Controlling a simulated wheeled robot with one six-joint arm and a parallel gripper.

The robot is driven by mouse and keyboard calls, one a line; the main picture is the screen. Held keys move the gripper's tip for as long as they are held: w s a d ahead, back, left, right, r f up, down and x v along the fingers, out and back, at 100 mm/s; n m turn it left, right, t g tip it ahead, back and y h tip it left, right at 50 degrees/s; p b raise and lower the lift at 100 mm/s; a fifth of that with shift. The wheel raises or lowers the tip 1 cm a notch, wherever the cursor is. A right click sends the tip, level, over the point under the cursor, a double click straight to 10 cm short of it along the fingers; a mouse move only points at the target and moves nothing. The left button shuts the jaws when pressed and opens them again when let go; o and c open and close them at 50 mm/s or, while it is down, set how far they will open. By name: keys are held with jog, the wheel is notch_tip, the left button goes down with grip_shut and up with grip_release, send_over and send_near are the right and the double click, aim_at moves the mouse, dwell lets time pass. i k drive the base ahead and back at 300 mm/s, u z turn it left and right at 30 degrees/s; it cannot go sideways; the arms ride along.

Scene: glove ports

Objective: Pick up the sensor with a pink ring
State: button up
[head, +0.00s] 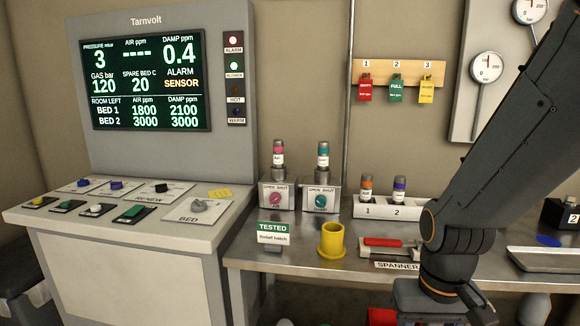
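The sensor with a pink ring (278,154) stands upright on top of the left grey OPEN/SHUT box (277,184), which has a pink knob on its front. A similar sensor with a teal ring (322,155) stands on the right OPEN/SHUT box (318,189). Sensors with an orange ring (366,188) and a purple ring (399,189) stand in a white rack (380,212) at places 1 and 2. My arm comes down at the right, well away from the pink-ringed sensor. My gripper's fingers do not show.
A yellow cup (331,240), a TESTED sign (273,231) and a red-handled spanner (388,243) occupy the bench front. A console (130,226) stands left. Three tags (397,88) hang on the wall. A thin vertical pipe (349,100) runs behind the boxes.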

aim_at(278, 144)
jog(key=z, duration=0.1)
jog(key=k, duration=0.5)
jog(key=u, duration=0.85)
jog(key=i, duration=1.1)
jog(key=z, duration=0.3)
